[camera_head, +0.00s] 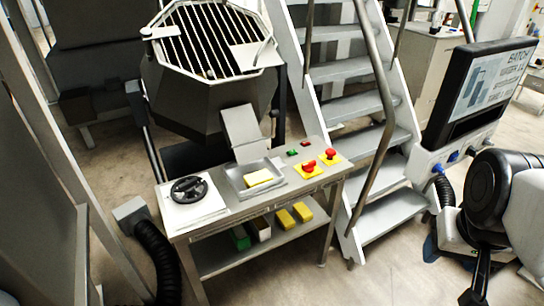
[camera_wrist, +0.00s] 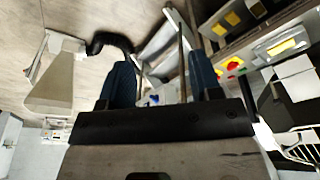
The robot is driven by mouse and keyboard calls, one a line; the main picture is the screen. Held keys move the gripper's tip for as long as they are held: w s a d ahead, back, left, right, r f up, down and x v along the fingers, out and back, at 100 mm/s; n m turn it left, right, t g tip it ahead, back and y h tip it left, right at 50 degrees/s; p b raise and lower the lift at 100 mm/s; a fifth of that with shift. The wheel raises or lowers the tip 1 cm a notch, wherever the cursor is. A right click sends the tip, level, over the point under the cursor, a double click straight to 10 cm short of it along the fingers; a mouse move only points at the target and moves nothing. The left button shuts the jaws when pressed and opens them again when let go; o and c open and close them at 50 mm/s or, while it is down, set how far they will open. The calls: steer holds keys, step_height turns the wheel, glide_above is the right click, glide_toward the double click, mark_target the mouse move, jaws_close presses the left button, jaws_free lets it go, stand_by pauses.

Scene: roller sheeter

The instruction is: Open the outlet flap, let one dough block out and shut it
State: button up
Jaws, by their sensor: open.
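A grey hopper machine (camera_head: 205,95) with a barred top stands behind the steel bench. A pale grey plate (camera_head: 240,124), apparently the outlet flap or chute, slopes down its front; I cannot tell whether it is open.
The bench has a black handwheel (camera_head: 188,190) and red stop buttons (camera_head: 308,167). Yellow blocks (camera_head: 285,218) and small boxes lie on its lower shelf. A metal staircase (camera_head: 365,140) rises behind right. A screen (camera_head: 485,88) stands at the right. Floor in front is clear.

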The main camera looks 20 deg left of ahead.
steer(key=shift+c, duration=0.4)
steer(key=w+a+r+m, duration=0.1)
steer(key=w+a+r, duration=0.2)
steer(key=w, duration=0.5)
steer(key=w+a+r+m, duration=0.1)
steer(key=w+a+r, duration=0.25)
steer(key=w, duration=0.45)
steer(key=m+y, duration=0.2)
steer(key=m, duration=0.5)
glide_above(274, 111)
steer(key=s+d, duration=0.1)
step_height(274, 111, down, 7)
steer(key=shift+s+d+g, duration=0.15)
steer(key=shift+s+g, duration=0.05)
steer(key=shift+g, duration=0.1)
steer(key=shift+f, duration=0.1)
steer(key=shift+x, duration=3.75)
